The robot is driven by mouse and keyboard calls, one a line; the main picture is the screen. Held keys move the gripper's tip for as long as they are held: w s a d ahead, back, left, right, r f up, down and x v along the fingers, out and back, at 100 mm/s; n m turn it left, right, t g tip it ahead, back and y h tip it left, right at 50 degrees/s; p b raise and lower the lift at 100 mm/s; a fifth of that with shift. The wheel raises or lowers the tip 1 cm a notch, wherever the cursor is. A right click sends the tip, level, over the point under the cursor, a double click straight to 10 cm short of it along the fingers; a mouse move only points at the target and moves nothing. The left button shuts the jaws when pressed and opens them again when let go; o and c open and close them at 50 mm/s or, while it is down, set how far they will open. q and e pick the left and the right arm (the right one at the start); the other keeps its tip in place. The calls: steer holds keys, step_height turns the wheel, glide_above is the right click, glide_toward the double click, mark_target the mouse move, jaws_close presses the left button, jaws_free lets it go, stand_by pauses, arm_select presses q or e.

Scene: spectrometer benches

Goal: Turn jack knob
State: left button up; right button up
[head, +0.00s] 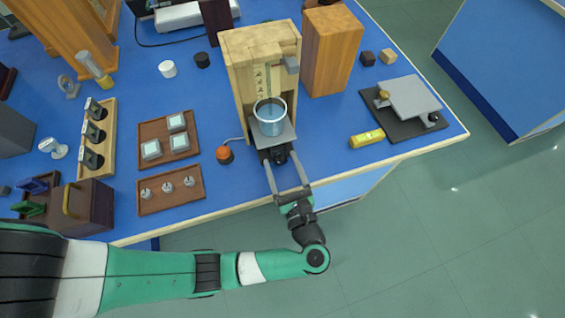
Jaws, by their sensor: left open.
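A wooden stand (240,75) on the blue bench holds a small grey platform (287,136) at its front. A clear beaker of bluish liquid (270,118) stands upright on the platform. A black jack knob (280,157) shows just below the platform's front edge. My left gripper (280,164) reaches in from the bench's front edge, its two fingers spread with one on each side of the knob. I cannot tell whether the fingers touch it. My right gripper is not in view.
An orange-red button (224,154) with a cable sits left of the platform. A yellow object (367,138) and a black base with a grey plate (410,98) lie to the right. A tall wooden block (332,52) stands behind. Brown trays (172,203) with small parts are at left.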

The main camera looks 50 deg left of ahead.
arm_select(q)
jaws_close()
stand_by(0.3)
steer(key=shift+m, duration=1.6)
steer(key=shift+w+m, duration=0.1)
steer(key=shift+m, duration=1.7)
steer(key=shift+p, duration=0.3)
jaws_free()
